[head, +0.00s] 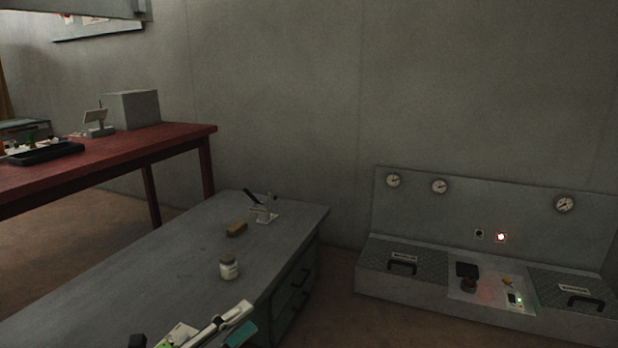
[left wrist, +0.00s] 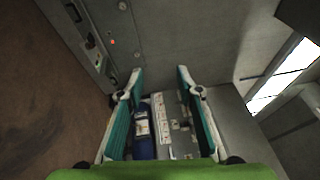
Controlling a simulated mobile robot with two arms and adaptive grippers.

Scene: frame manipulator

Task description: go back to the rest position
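My left gripper (head: 222,326) shows at the bottom edge of the head view, over the near part of the grey workbench (head: 160,262). Only part of its white and teal fingers is in that picture. In the left wrist view, the two teal-padded fingers of my left gripper (left wrist: 158,80) stand wide apart. Nothing is clearly held between them. Blue and white shapes show in the gap, but I cannot tell what they are. My right gripper is in neither view.
On the grey workbench are a white jar (head: 229,268), a brown block (head: 236,230) and a small stand (head: 264,211). A red table (head: 180,140) stands behind at left. A grey console (head: 400,285) with gauges stands at right. Brown floor lies between bench and console.

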